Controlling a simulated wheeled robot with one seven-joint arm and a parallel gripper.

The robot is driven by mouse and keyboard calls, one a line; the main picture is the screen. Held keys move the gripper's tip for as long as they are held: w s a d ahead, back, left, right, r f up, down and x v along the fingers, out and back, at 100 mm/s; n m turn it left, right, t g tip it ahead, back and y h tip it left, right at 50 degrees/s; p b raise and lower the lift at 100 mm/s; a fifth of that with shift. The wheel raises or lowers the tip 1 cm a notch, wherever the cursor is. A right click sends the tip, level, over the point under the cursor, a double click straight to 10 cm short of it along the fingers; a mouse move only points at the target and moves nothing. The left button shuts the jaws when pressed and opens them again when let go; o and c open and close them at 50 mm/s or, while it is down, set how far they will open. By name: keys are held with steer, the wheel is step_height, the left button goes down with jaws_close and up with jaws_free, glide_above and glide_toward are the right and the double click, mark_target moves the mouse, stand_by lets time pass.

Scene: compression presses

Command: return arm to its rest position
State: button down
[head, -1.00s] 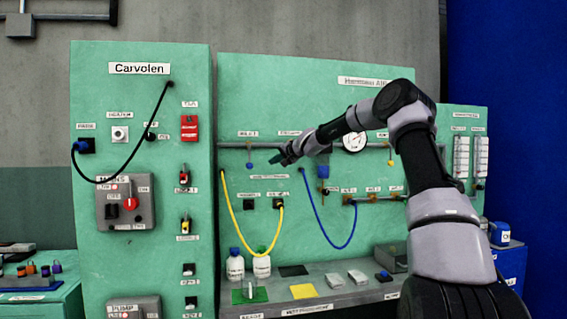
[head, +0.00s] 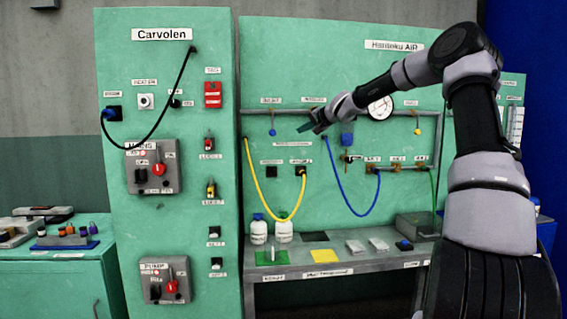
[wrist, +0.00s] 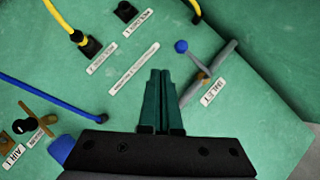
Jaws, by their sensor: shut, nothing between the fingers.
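My gripper (head: 306,128) is at the end of my bent arm, raised in front of the green Haneoku Air panel (head: 300,70). Its fingers point left in the head view. In the wrist view the two dark green fingers (wrist: 160,75) lie together with nothing between them. The fingertips appear in front of the panel face, and I cannot tell the exact gap. My upper arm rises at the right of the head view and covers part of the panel and the gauge's surroundings.
A yellow hose (head: 258,185) and a blue hose (head: 345,198) hang from the panel near my gripper. A round gauge (head: 380,107) sits behind my forearm. The Carvolen cabinet (head: 165,90) stands at left. A grey shelf (head: 340,262) below carries white bottles (head: 258,232) and small blocks.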

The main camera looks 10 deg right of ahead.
steer(key=s+a+n+g+h, duration=0.1)
steer(key=s+a+n+g, duration=0.15)
steer(key=s, duration=0.65)
steer(key=s+a+n+g+h, duration=0.1)
steer(key=s+a, duration=0.3)
steer(key=s, duration=0.5)
steer(key=s+d+f+h, duration=0.1)
steer(key=s+d, duration=0.2)
steer(key=s, duration=0.8)
steer(key=s+d+m+g+h, duration=0.1)
steer(key=s+d, duration=0.3)
steer(key=s, duration=0.8)
steer(key=s+d+f+m, duration=0.1)
steer(key=s+d, duration=0.2)
steer(key=s, duration=0.9)
steer(key=shift+d+f+h, duration=0.2)
steer(key=shift+f+h, duration=0.1)
steer(key=shift+h, duration=0.1)
